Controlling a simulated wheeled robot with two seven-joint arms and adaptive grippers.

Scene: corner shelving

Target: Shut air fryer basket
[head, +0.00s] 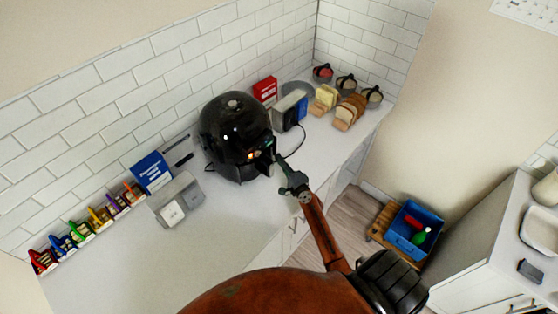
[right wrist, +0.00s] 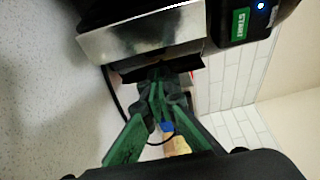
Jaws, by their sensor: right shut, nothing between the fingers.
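The black, rounded air fryer (head: 232,130) stands on the counter against the tiled wall, with small lit marks on its front. My right gripper (head: 281,164) is at the front of the air fryer, close to its basket area. In the right wrist view its green-and-dark fingers (right wrist: 158,88) are shut together with nothing between them. Their tips are just below a shiny silver face (right wrist: 145,38) with a dark lower edge. Touch is unclear. A black panel with a green START label (right wrist: 240,22) is beside it. How far the basket stands out is hard to see. My left gripper is out of view.
Left of the fryer are a blue box (head: 152,172), a grey-white appliance (head: 176,200) and a row of colourful packets (head: 88,228). Right of it are a toaster (head: 290,110), a red box (head: 265,90) and bread (head: 349,110). The counter's front left (head: 120,270) is clear.

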